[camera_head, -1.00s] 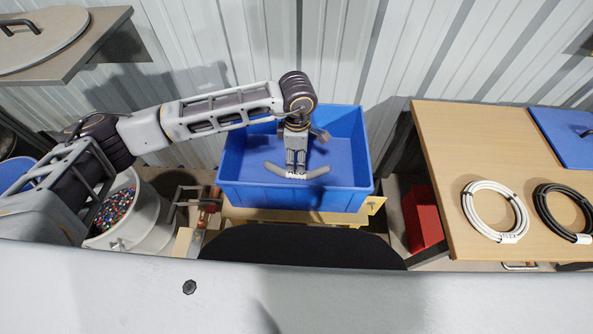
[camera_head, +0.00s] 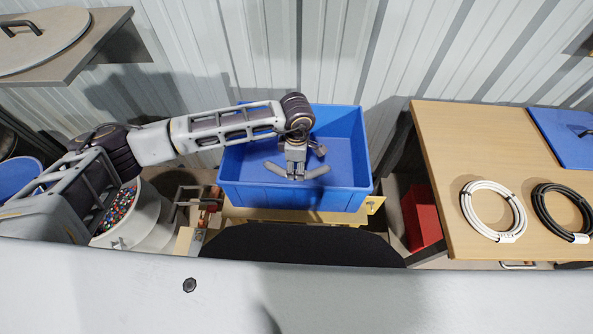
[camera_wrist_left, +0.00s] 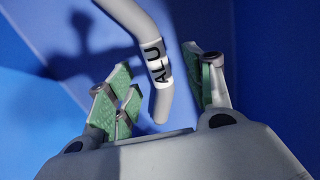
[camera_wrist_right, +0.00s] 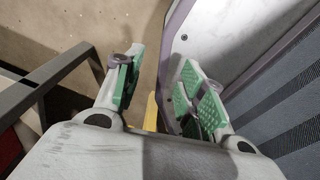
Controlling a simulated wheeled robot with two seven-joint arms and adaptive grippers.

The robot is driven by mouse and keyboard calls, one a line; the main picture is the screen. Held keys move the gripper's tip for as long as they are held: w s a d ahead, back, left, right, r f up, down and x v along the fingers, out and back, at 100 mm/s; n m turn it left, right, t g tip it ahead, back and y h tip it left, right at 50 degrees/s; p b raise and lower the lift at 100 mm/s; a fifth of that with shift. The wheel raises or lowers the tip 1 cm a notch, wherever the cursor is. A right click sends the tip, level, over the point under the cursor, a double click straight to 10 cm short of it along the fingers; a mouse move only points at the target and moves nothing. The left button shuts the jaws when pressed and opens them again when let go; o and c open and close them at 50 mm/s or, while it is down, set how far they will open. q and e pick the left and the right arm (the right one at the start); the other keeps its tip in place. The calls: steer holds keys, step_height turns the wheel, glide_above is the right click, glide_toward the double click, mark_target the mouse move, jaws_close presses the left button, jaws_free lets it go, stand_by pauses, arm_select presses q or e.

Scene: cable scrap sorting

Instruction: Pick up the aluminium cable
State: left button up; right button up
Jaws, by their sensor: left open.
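The aluminium cable is a short, bent grey piece in the blue crate (camera_head: 345,196); its right end (camera_head: 317,173) shows in the head view. In the left wrist view the cable (camera_wrist_left: 135,20) carries a white band with "ALU" in black. My left gripper (camera_head: 295,177) is inside the crate at the cable's middle. Its green-padded fingers (camera_wrist_left: 165,95) are open, with the cable's labelled part between them in the picture. I cannot tell whether they touch it. My right gripper (camera_wrist_right: 160,95) is open and empty in its wrist view and out of the head view.
A wooden table (camera_head: 450,150) on the right holds a white cable coil (camera_head: 465,207), a black cable coil (camera_head: 541,208) and a blue lid (camera_head: 560,140). A red box (camera_head: 422,218) stands beside it. A bin of coloured granules (camera_head: 150,222) stands left of the crate.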

mark_target(296, 171)
arm_select(q)
steer(key=f, duration=0.2)
steer(key=shift+w+a+f+p, duration=0.1)
steer(key=shift+w+f+p, duration=0.15)
steer(key=shift+f+p, duration=0.15)
steer(key=shift+f, duration=0.7)
steer(key=c, duration=0.7)
jaws_close()
arm_select(e)
steer(key=shift+s+a+r, duration=0.25)
steer(key=shift+a+r, duration=0.1)
steer(key=shift+r, duration=0.15)
